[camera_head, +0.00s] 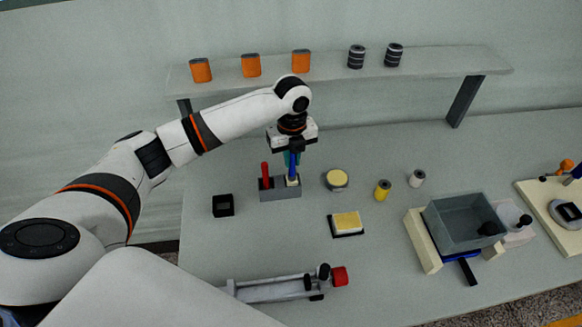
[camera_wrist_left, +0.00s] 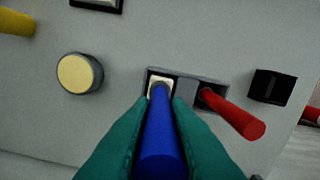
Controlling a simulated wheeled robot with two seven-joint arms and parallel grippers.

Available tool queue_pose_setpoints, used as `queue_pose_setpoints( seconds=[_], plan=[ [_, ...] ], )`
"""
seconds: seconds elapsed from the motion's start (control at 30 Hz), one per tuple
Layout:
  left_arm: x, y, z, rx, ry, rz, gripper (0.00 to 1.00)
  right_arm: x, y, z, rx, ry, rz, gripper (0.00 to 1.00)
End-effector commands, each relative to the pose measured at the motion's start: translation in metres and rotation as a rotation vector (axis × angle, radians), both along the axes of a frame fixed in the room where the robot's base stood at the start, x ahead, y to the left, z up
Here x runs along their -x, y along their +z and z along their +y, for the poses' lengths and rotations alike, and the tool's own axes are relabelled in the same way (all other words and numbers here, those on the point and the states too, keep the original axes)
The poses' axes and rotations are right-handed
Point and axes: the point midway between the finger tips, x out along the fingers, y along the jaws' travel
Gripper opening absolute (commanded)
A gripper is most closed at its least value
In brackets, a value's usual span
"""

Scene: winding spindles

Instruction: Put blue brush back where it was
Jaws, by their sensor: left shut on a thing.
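The blue brush (camera_head: 292,168) is upright, with its lower end at the right compartment of the grey holder (camera_head: 281,194) in the head view. A red brush (camera_head: 266,172) stands in the holder's left compartment. My left gripper (camera_head: 292,157) is shut on the blue brush from above. In the left wrist view, the green fingers (camera_wrist_left: 158,130) close around the blue handle (camera_wrist_left: 160,140), and its pale end (camera_wrist_left: 160,84) lies within the end slot of the holder. I cannot tell if it touches the slot floor. My right gripper is not in view.
A small black box (camera_head: 223,205) stands left of the holder. A round yellow pad (camera_head: 337,179) and a square yellow pad (camera_head: 346,223) lie to its right. A shelf (camera_head: 440,66) with orange and black cans runs behind. A grey bin (camera_head: 462,218) stands at the right.

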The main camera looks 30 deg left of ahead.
Motion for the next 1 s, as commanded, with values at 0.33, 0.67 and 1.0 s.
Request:
queue_pose_setpoints(
  seconds=[0.33,0.67,1.0],
  plan=[
    [0.0,-0.039,0.0,-0.001,0.001,0.0,0.0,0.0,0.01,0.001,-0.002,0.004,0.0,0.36],
    [0.0,-0.043,0.0,-0.001,0.001,-0.001,0.0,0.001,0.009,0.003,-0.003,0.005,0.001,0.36],
    [0.0,-0.043,0.0,-0.001,0.001,-0.001,0.37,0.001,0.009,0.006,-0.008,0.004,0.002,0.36]
  ],
)
